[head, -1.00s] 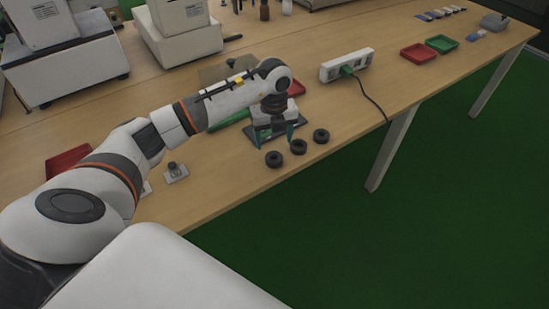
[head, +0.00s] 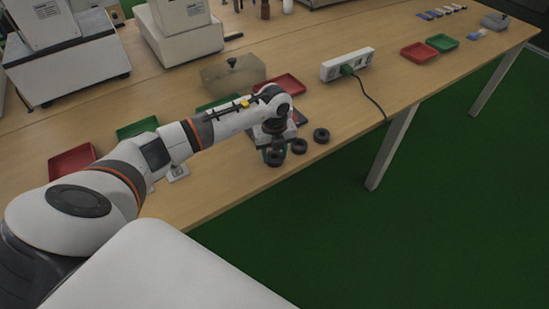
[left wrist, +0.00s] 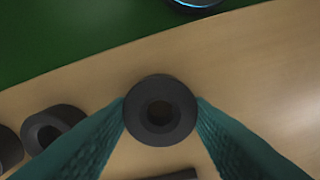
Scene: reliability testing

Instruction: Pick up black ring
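Three black rings lie near the table's front edge in the head view: a left one (head: 275,159), a middle one (head: 299,146) and a right one (head: 321,135). My left gripper (head: 274,151) points down over the left ring, its teal fingers on either side of it. In the left wrist view this ring (left wrist: 160,110) sits centred between the fingertips, and both fingers meet its sides. It appears still at table height. Another ring (left wrist: 54,128) lies to the left there, with part of a third at the edge. My right gripper is not in view.
Red (head: 282,83) and green (head: 137,128) trays and a tan box (head: 233,74) lie behind my arm. The table's front edge is close to the rings.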

